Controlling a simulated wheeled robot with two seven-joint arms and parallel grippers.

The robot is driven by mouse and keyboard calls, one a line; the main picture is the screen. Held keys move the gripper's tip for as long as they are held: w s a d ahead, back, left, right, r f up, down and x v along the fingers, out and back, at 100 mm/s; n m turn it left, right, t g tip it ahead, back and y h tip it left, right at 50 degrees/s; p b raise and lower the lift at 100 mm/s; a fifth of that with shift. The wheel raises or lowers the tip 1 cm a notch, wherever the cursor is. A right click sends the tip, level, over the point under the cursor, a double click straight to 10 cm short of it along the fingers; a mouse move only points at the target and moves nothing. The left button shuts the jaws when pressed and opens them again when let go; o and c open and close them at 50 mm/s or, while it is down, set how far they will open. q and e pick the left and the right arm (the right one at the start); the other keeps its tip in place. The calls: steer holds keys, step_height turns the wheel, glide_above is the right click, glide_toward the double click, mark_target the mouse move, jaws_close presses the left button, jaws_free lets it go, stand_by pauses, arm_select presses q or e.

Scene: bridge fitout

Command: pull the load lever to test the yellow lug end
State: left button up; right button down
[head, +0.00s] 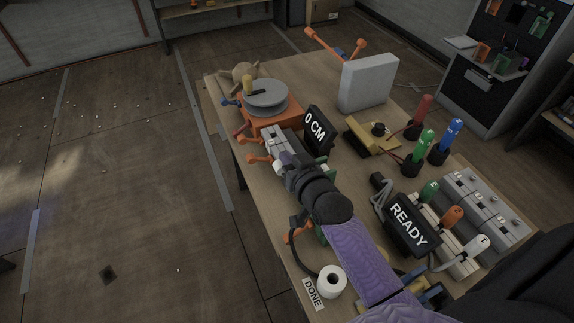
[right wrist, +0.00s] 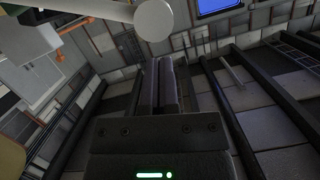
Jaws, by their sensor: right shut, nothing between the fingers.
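My right gripper (head: 284,162) reaches over the bench from the lower right in the head view, its black wrist hiding part of the bench fixture. Its fingers (right wrist: 163,88) are shut and empty in the right wrist view. A pale round knob (right wrist: 153,19) on a pale rod shows just beyond the fingertips; I cannot tell whether it is the load lever's end. Grey fixture blocks (head: 274,141) with orange handles (head: 257,159) lie beside the gripper in the head view. I cannot make out a yellow lug end for certain. My left gripper is not in view.
A "0 CM" display (head: 318,127) stands just beyond the gripper, and a "READY" display (head: 408,224) to the right. A grey disc (head: 266,96) on an orange base is at the back left. Coloured handles (head: 424,142) stand at the right. A white roll (head: 332,281) sits near the "DONE" tag.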

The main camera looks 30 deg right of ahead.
steer(key=shift+a+f, duration=0.1)
steer(key=shift+f, duration=0.45)
